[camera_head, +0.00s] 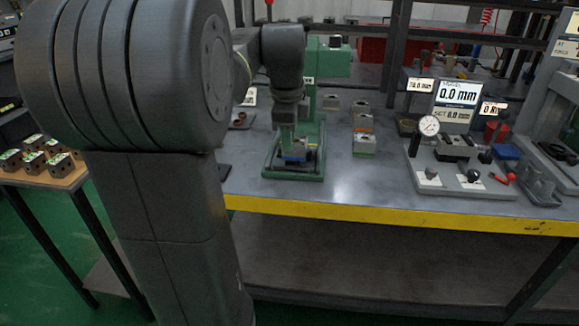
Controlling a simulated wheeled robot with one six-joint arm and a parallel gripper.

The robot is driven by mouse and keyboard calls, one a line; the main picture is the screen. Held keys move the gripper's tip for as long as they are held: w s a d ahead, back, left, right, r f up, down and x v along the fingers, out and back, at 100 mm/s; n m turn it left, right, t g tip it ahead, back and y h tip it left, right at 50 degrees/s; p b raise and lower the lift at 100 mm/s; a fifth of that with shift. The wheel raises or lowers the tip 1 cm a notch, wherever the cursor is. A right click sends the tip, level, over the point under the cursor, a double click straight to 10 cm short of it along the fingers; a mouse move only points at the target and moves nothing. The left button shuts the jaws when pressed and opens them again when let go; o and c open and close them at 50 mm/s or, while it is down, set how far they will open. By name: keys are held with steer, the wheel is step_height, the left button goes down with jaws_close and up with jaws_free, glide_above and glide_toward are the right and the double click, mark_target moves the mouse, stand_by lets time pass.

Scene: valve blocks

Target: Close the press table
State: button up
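A green press (328,60) stands on the grey workbench, with its low green base (293,174) reaching toward the bench's front edge. My arm reaches over from the left, and my gripper (290,148) points down at the base. The fingers are small and dark here. I cannot tell whether they touch the blue part or the press table. My wrist hides much of the press's middle.
Several small blocks (364,143) stand right of the press. A gauge fixture (449,165) with displays stands further right. A yellow strip (400,213) marks the bench's front edge. A side table (64,178) with dark blocks is at left.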

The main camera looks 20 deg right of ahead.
mark_target(290, 169)
steer(key=f, duration=0.2)
steer(key=f+b, duration=0.1)
steer(key=f, duration=0.2)
steer(key=w+f, duration=0.1)
steer(key=f, duration=0.2)
steer(key=shift+w+d+b, duration=0.1)
steer(key=shift+d+b, duration=0.3)
steer(key=shift+c, duration=0.2)
jaws_close()
